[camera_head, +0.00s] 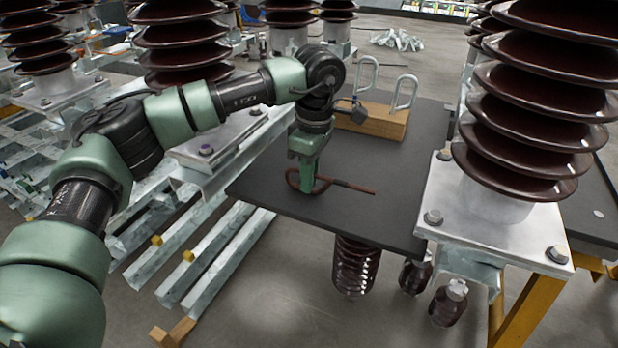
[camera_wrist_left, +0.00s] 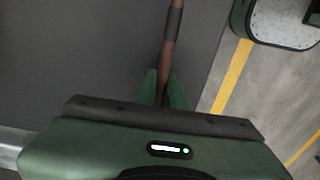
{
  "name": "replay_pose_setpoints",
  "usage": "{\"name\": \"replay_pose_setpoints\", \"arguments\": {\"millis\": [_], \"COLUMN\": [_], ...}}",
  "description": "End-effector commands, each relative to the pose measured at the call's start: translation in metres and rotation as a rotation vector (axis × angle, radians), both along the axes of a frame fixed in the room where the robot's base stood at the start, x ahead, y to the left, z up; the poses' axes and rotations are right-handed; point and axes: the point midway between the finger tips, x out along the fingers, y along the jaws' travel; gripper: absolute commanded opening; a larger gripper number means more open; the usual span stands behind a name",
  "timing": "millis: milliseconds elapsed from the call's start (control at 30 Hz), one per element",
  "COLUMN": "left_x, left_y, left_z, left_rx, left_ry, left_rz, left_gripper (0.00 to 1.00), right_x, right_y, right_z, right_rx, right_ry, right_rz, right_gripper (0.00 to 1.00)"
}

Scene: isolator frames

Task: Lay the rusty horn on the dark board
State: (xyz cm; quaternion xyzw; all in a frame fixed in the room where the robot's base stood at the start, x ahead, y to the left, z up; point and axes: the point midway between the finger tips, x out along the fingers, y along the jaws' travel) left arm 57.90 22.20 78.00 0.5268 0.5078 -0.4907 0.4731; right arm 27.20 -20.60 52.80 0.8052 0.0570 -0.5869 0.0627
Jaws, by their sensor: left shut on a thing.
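The rusty horn (camera_head: 345,184) is a thin brown rod with a curled loop at its left end. My left gripper (camera_head: 306,187) points down and is shut on the horn near the loop. In the left wrist view, the rod (camera_wrist_left: 172,52) runs upward from between my green fingers (camera_wrist_left: 164,88). The dark board (camera_head: 260,188) is a flat dark grey sheet under the horn. The horn is at or just above its surface; I cannot tell if they touch. Part of the loop is hidden behind my fingers. My right gripper is not in view.
A wooden block (camera_head: 372,122) with metal hooks stands at the board's back. A large brown ribbed insulator (camera_head: 530,110) on a metal plate (camera_head: 480,215) rises at the board's right. More insulators stand behind. The board's front and right middle are bare.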

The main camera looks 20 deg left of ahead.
Motion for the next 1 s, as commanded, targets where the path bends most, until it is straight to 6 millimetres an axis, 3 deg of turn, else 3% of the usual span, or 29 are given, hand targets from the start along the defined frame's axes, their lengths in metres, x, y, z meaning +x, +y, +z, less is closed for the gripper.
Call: {"name": "replay_pose_setpoints", "arguments": {"millis": [100,200,500,633,867,1000], "left_x": [0.0,0.0,0.0,0.0,0.001,0.0], "left_y": [0.0,0.0,0.0,-0.001,-0.004,-0.006], "left_z": [-0.002,-0.002,-0.001,0.008,0.053,0.083], "left_rx": [0.0,0.0,0.0,0.0,0.0,-0.001], "left_ry": [0.0,0.0,0.0,-0.001,-0.004,-0.002], "left_rz": [0.0,0.0,0.0,0.0,0.0,-0.001], "left_gripper": [0.0,0.32,0.32,0.32,0.32,0.32], "right_x": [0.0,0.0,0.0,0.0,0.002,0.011], "right_y": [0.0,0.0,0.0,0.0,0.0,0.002], "right_z": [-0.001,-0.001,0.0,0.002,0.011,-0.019], "right_rx": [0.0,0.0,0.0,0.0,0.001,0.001], "right_ry": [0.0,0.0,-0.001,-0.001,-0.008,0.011], "right_rz": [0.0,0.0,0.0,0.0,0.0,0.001], "right_gripper": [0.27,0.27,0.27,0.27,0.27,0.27]}}
